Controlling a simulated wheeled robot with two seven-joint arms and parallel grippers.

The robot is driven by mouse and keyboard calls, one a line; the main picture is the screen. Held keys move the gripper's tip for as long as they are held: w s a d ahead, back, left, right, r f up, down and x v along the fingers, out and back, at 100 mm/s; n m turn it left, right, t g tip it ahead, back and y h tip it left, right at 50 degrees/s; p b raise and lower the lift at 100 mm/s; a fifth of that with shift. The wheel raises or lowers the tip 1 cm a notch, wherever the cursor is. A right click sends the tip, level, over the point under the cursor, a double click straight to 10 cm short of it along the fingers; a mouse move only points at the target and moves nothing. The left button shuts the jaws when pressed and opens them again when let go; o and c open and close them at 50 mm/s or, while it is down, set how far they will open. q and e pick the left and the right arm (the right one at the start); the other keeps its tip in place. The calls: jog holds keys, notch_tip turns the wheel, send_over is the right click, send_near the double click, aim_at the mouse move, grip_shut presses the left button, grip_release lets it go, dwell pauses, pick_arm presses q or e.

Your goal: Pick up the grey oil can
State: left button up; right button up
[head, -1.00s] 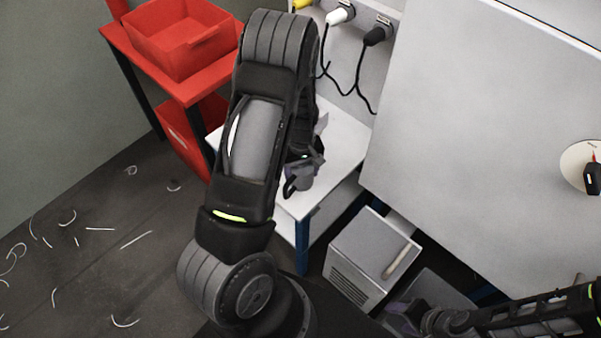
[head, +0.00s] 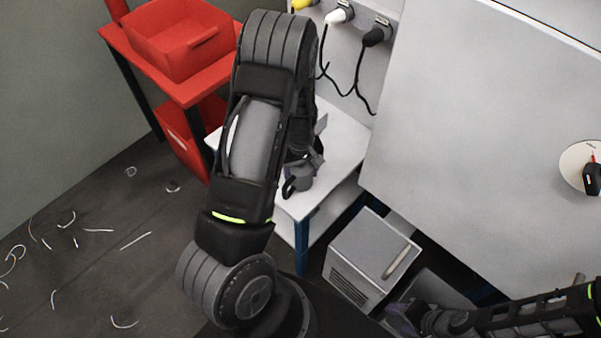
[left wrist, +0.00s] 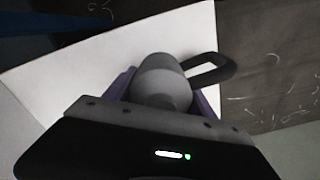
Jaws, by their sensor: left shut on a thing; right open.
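The grey oil can (head: 301,176) stands on a small white table (head: 342,157), partly behind my left arm in the head view. In the left wrist view the can (left wrist: 163,80) is a rounded grey body with a dark loop handle to its right. My left gripper (head: 310,160) is shut on the can, with a purple-grey finger on each side of it in the left wrist view. Whether the can touches the table is hard to tell. My right gripper (head: 403,318) is open and empty at the lower right, low beside a grey box.
A red bin (head: 185,45) sits on a red table at the upper left. A grey box with a handle (head: 365,262) stands on the floor right of the white table. A large grey panel (head: 480,130) fills the right. Plugs with cables (head: 377,36) hang behind. Pale scraps litter the floor.

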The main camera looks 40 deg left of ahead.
pick_arm(q)
notch_tip(320, 180, up, 10)
jog(key=shift+f, duration=0.1)
dwell(0.9)
